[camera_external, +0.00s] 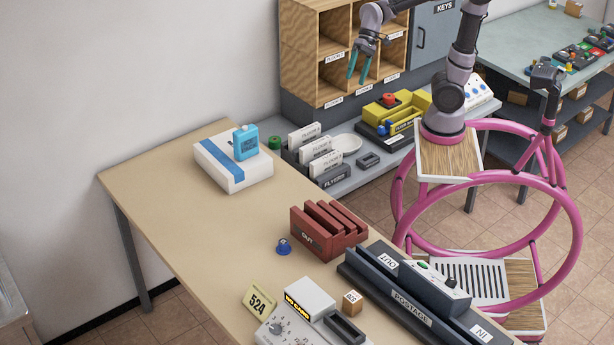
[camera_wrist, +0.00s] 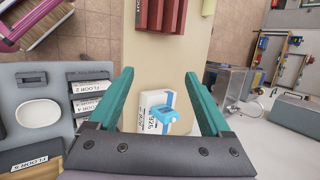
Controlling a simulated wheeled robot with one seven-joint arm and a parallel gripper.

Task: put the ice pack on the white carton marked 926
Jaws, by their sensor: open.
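The white carton (camera_external: 213,170) lies flat on the far end of the beige table, with a blue stripe across its top. In the wrist view the carton (camera_wrist: 146,101) shows the marking 926. The light-blue ice pack (camera_external: 246,141) stands upright on the carton's right part; in the wrist view the ice pack (camera_wrist: 167,114) is on the carton, and nothing holds it. My gripper (camera_external: 359,68) is open and empty, raised in front of the wooden pigeonholes, well away from the carton. In the wrist view its teal fingers (camera_wrist: 160,88) are spread wide.
A dark red sorter (camera_external: 325,232) and a blue stamp (camera_external: 283,247) stand mid-table. A grey postage unit (camera_external: 410,295) is at the near right. Floor-labelled holders (camera_external: 320,150) and a white dish (camera_external: 344,145) are on the grey bench. The table between carton and sorter is clear.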

